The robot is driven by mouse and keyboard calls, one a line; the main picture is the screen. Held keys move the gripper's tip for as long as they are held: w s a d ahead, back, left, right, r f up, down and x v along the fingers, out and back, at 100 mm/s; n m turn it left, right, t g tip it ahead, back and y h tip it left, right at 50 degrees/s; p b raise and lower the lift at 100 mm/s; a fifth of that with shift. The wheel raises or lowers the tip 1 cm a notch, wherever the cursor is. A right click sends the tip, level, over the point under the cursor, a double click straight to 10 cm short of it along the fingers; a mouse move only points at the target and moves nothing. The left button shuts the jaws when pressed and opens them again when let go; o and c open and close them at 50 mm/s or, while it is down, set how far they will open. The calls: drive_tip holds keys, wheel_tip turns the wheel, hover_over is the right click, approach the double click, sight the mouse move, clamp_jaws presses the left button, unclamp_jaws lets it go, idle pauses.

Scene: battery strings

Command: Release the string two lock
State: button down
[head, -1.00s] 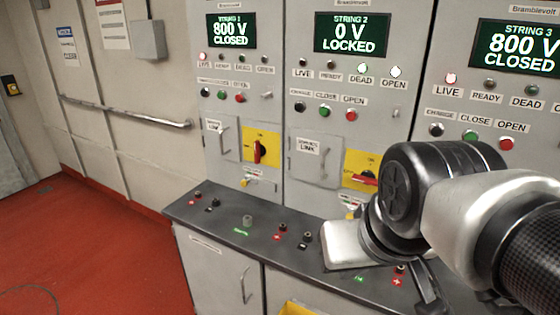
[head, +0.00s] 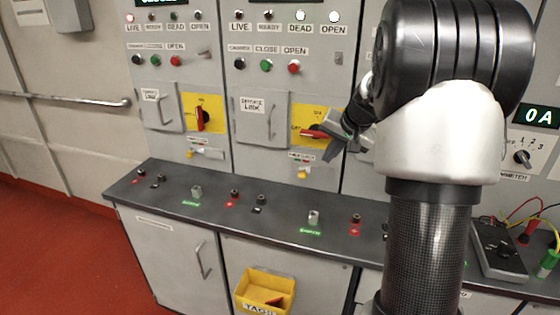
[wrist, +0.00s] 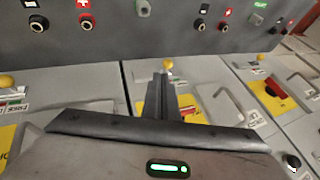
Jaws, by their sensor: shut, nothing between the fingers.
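The string two panel (head: 268,85) is in the middle of the head view. Its yellow switch plate (head: 299,112) carries a red handle (head: 314,133). Below it is a small lock with a yellow knob (head: 302,174). My gripper (head: 331,153) is in front of this panel, by the plate's lower right, right of and above the knob in the picture. In the wrist view my gripper (wrist: 166,75) is shut and empty, its tips pointing at a yellow knob (wrist: 168,63). I cannot tell whether they touch. The fingers partly hide the yellow plate behind them.
The console ledge (head: 170,205) with sockets runs below the panels. A yellow tag bin (head: 264,288) hangs on its front. A meter with leads (head: 497,250) lies at the right. The string one plate (head: 203,113) is to the left. Floor at left is clear.

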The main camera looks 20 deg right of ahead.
sight(303, 173)
drive_tip(key=shift+m, duration=0.4)
drive_tip(key=w+d+f, duration=0.1)
drive_tip(key=d+f, duration=0.2)
drive_tip(key=shift+w+d, duration=0.1)
drive_tip(key=shift+w, duration=0.3)
drive_tip(key=w+a+f, duration=0.3)
drive_tip(key=w+f, duration=0.5)
drive_tip(key=f, duration=0.1)
drive_tip(key=shift+w+a, duration=0.2)
drive_tip(key=shift+f, duration=0.1)
